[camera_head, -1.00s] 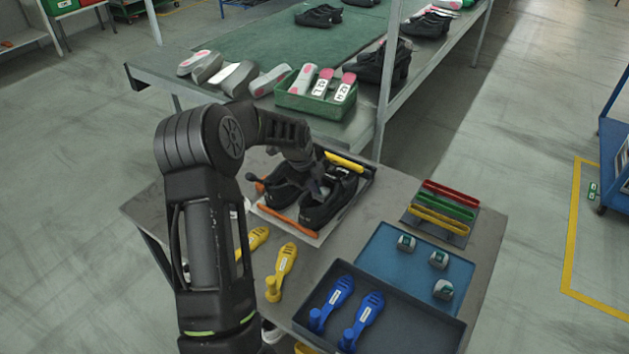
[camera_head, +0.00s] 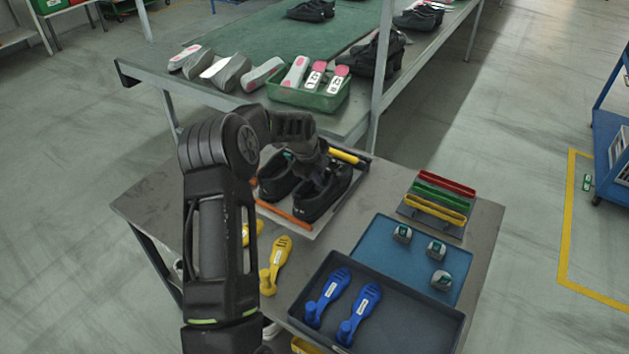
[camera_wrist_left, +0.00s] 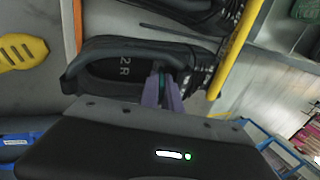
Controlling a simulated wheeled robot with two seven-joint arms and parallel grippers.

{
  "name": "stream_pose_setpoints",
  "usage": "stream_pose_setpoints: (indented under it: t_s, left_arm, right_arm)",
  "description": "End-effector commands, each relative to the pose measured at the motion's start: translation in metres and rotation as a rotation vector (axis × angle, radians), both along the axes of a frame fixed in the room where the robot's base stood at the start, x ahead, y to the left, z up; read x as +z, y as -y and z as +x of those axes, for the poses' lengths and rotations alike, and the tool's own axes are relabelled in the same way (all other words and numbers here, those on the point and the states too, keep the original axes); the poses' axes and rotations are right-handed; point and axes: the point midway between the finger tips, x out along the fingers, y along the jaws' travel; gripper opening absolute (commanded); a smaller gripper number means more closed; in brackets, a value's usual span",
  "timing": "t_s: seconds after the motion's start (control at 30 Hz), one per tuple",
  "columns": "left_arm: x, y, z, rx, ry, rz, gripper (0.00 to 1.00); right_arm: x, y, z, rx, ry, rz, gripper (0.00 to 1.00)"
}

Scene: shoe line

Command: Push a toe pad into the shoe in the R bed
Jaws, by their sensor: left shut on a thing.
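My left gripper (camera_head: 320,177) points down over the right-hand black shoe (camera_head: 325,199) on the white board. In the left wrist view this shoe (camera_wrist_left: 95,58) carries "2 R" inside its opening. The purple fingers (camera_wrist_left: 163,91) reach into that opening, shut on a small teal-and-grey toe pad (camera_wrist_left: 161,83), which is mostly hidden. Whether the pad touches the shoe's inside cannot be told. The other black shoe (camera_head: 274,180) stands at the left, with a small teal patch at its top. Several loose toe pads (camera_head: 402,234) lie on the blue mat (camera_head: 375,258). My right gripper is out of view.
An orange bar (camera_head: 283,216) and a yellow bar (camera_head: 346,157) flank the shoes. Yellow foot forms (camera_head: 280,252) lie in front, and blue ones (camera_head: 333,284) in a dark tray (camera_head: 420,332). Coloured strips (camera_head: 442,190) lie to the right. A rack (camera_head: 374,120) stands behind.

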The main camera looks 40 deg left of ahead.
Motion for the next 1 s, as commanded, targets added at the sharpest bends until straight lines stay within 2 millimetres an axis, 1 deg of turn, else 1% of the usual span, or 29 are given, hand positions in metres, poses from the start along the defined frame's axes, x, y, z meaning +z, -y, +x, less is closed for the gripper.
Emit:
stream_pose_setpoints:
  t_s: [0.13, 0.5, 0.53, 0.8, 0.83, 1.0]
  left_arm:
    - [-0.0009, -0.0007, 0.0054, 0.000, 0.001, 0.000, 0.00]
    - [-0.0006, -0.0008, 0.0066, 0.001, 0.000, 0.000, 0.00]
    - [-0.0006, -0.0008, 0.0066, 0.001, 0.000, 0.000, 0.09]
    - [-0.0002, -0.0009, 0.0068, 0.001, 0.001, 0.000, 0.31]
    - [-0.0001, -0.0009, 0.0069, 0.001, 0.001, 0.000, 0.33]
    - [0.0000, -0.0010, 0.0069, 0.001, 0.002, 0.001, 0.33]
  right_arm:
    - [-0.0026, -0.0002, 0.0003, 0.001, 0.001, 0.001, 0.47]
    - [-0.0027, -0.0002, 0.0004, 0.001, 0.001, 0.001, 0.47]
    - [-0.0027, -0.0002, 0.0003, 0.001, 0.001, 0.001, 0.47]
    - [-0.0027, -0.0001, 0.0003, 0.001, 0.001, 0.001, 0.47]
    - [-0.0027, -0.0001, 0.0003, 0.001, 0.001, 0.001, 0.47]
    - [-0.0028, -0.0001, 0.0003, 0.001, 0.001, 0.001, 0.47]
